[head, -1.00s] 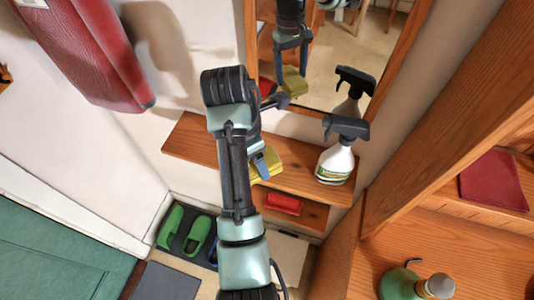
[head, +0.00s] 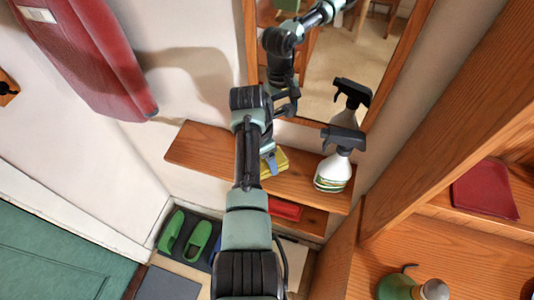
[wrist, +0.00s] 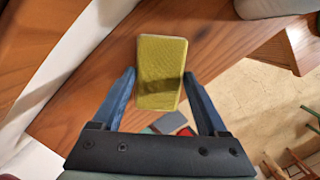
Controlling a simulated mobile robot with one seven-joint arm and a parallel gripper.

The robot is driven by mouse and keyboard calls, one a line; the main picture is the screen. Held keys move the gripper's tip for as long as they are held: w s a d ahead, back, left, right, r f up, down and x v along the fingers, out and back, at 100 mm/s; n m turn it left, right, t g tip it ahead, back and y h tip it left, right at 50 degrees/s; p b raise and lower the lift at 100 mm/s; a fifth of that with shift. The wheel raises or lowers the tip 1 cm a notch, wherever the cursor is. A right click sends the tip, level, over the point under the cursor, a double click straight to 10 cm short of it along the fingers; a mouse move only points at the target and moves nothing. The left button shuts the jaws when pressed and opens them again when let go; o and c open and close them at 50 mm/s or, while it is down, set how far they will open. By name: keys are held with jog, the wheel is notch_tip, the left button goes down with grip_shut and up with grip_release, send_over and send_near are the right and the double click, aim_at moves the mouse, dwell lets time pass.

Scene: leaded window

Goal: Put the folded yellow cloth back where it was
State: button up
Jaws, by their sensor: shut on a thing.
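The folded yellow cloth (head: 279,160) is at the wooden shelf (head: 205,150) under the mirror, partly hidden by my arm in the head view. In the wrist view the cloth (wrist: 161,65) is a flat yellow rectangle between my two blue fingers, with shelf wood behind it. My gripper (head: 268,163) is shut on the cloth; in the head view only a bit of blue finger shows. I cannot tell whether the cloth touches the shelf top or hangs just above it.
A spray bottle (head: 334,170) with a black head stands on the shelf, right of the cloth. A red item (head: 285,209) lies on the lower shelf. The mirror (head: 330,62) rises behind. Green slippers (head: 197,239) are on the floor below. The shelf's left end is clear.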

jog(key=shift+f, duration=0.15)
jog(key=o, duration=1.3)
jog(key=shift+o, duration=0.2)
notch_tip(320, 180, up, 12)
jog(key=a+b, duration=0.1)
jog(key=b, duration=0.1)
jog(key=shift+s+a+b, duration=0.3)
jog(key=shift+s+a, duration=0.05)
jog(key=shift+s, duration=0.1)
